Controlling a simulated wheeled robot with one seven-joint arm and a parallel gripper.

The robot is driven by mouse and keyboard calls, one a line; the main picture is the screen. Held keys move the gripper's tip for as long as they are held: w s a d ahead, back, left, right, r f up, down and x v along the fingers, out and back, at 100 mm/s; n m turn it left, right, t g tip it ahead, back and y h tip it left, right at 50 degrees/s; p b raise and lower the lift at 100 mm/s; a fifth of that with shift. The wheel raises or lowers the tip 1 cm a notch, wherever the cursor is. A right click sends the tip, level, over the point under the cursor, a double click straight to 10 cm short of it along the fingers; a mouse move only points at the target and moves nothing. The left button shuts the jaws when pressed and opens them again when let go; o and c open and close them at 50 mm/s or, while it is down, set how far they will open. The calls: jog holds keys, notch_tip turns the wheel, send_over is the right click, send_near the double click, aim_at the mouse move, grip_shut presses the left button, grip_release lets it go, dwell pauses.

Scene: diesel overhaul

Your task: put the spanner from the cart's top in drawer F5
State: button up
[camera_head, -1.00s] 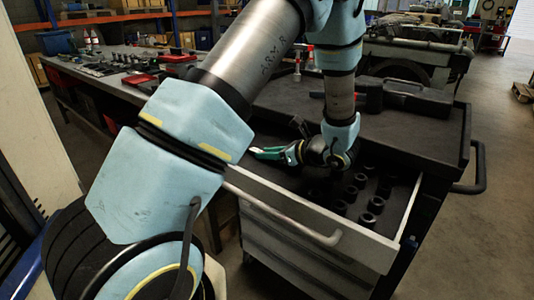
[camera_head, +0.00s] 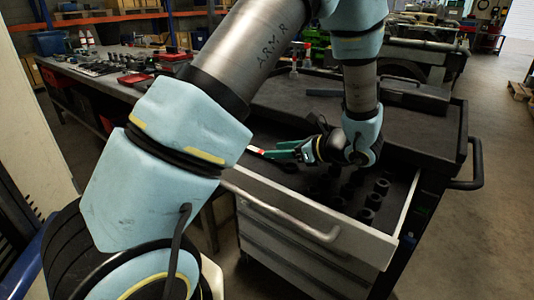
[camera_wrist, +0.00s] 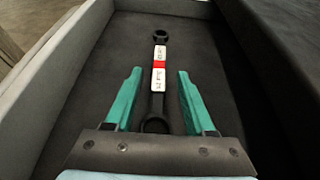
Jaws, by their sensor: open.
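The spanner (camera_wrist: 159,82) is dark, with a ring at each end and a white-and-red label on its shank. In the wrist view it lies lengthwise on the dark floor of the open drawer (camera_wrist: 205,55), near the left wall. My gripper (camera_wrist: 159,72) is open, its green fingers on either side of the spanner with gaps to it. In the head view my gripper (camera_head: 284,150) is over the left part of the cart's open drawer (camera_head: 375,243), and a bit of red-and-white shows beside the fingertips. No drawer label is readable.
Several dark sockets (camera_head: 373,200) stand in the right part of the drawer. The cart's top (camera_head: 420,135) carries a dark case (camera_head: 415,98) at the back. A long bench (camera_head: 110,82) with tools is behind at left.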

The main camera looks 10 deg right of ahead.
jog(key=v, duration=0.6)
jog(key=shift+s+d+r+b, duration=0.1)
jog(key=shift+s+d+b, duration=0.05)
jog(key=shift+b, duration=0.25)
